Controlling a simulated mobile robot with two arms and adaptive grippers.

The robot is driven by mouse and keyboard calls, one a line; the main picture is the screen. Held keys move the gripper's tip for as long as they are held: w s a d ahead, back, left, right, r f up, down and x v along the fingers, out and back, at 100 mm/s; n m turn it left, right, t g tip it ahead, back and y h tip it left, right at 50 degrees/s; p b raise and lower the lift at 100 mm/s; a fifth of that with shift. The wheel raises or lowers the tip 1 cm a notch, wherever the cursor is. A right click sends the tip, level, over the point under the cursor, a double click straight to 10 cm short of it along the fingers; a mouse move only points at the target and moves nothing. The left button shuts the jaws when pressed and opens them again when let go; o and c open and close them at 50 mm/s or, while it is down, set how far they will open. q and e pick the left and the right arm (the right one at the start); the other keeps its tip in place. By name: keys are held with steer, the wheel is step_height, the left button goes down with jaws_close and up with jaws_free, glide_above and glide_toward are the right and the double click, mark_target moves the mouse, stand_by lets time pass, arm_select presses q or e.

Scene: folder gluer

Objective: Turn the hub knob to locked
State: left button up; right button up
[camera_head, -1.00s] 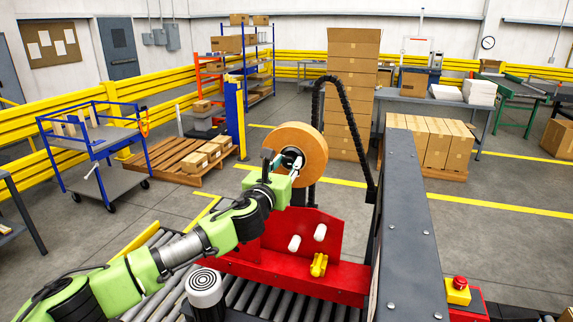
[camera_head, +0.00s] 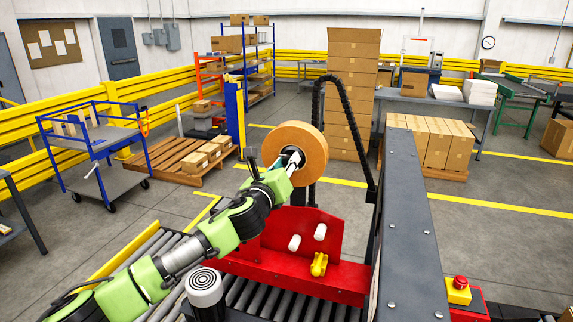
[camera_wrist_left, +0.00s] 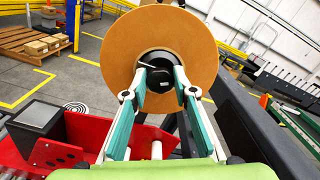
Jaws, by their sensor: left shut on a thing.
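The hub knob (camera_wrist_left: 159,84) is a dark piece at the centre of a large tan tape roll (camera_wrist_left: 118,55), inside the roll's core. The roll also shows in the head view (camera_head: 313,152), mounted upright above a red machine plate. My left gripper (camera_wrist_left: 160,76) has its two teal-sided fingers on either side of the knob and is shut on it. In the head view the left gripper (camera_head: 292,160) reaches the roll's centre from the left, and the knob is mostly hidden there. My right gripper is not in view.
The red plate (camera_head: 272,232) with two white rollers (camera_head: 320,232) and a yellow part (camera_head: 319,264) sits below the roll. A dark beam (camera_head: 412,230) runs along the right. A grey roller conveyor (camera_head: 255,298) lies underneath.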

arm_select(q)
steer(key=n, duration=0.6)
steer(key=shift+f+n+b, duration=0.15)
steer(key=shift+n+b, duration=0.15)
steer(key=shift+b, duration=0.1)
steer(key=n+b, duration=0.1)
steer(key=n, duration=0.5)
steer(key=shift+a, duration=0.1)
steer(key=shift+f+n, duration=0.1)
steer(key=shift+n, duration=0.2)
steer(key=o, duration=1.1)
steer(key=v, duration=1.2)
